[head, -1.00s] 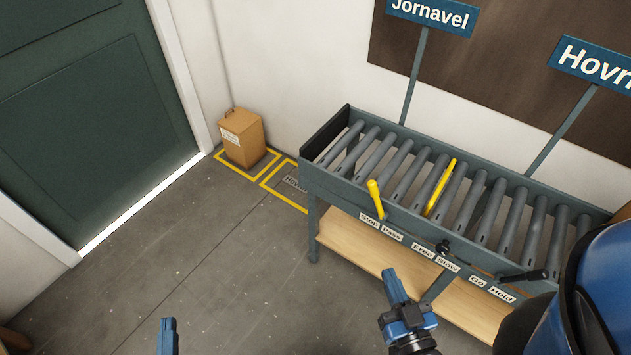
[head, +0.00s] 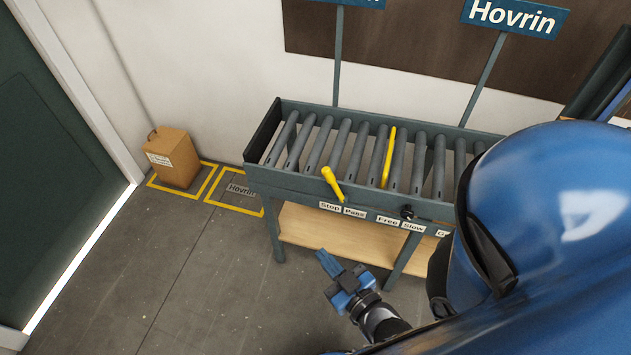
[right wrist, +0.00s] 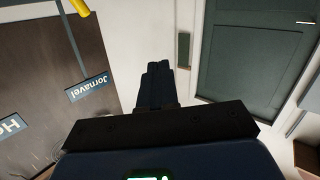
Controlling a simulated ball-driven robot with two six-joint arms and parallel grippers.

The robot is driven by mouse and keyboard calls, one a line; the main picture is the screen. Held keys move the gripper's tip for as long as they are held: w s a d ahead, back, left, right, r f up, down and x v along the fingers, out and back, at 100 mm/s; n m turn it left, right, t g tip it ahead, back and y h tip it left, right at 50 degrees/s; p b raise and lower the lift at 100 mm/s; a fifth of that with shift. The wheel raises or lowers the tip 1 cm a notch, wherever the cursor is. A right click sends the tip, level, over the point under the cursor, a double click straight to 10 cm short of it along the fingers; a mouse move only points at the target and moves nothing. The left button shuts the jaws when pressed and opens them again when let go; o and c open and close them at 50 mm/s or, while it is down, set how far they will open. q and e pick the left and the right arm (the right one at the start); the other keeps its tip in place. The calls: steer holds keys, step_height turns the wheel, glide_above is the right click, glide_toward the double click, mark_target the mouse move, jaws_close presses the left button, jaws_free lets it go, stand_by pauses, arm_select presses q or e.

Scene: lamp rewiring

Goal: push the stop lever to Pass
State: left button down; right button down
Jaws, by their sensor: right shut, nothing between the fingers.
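The stop lever (head: 331,183) is a yellow handle on the front rail of the roller conveyor. It leans left, over the Stop label (head: 330,206); the Pass label (head: 355,212) is to the right of it. A yellow bar (head: 389,157) lies across the rollers behind. My right gripper (head: 323,260) is shut and empty, in front of the conveyor and below the lever in the head view, apart from it. Its closed fingers (right wrist: 158,82) also show in the right wrist view, with a yellow piece (right wrist: 80,7) at the top left edge. My left gripper is out of view.
The conveyor's wooden lower shelf (head: 320,236) is beyond my gripper. A cardboard box (head: 172,158) stands in a yellow floor square at the left, beside an empty square marked Hovrin (head: 240,190). A Hovrin sign (head: 515,17) stands behind. The floor at front left is clear.

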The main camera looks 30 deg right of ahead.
mark_target(335, 186)
steer(key=w+d+f+n+g+h+b, duration=0.25)
steer(key=w+f+n+b, duration=0.25)
steer(key=w+f, duration=0.5)
steer(key=w+d+f+n+g+h+b, duration=0.1)
steer(key=w+f+n+g+h+b, duration=0.35)
steer(key=f, duration=0.85)
steer(key=w+a+r+m+g+h+b, duration=0.2)
steer(key=w+r+h+b, duration=0.4)
steer(key=r+h, duration=0.4)
steer(key=shift+w+a+h, duration=0.45)
steer(key=shift+h, duration=0.25)
steer(key=shift+d, duration=0.15)
steer(key=s+d+r+p+x, duration=0.1)
steer(key=s+p+x, duration=0.1)
steer(key=x, duration=1)
steer(key=shift+d, duration=0.2)
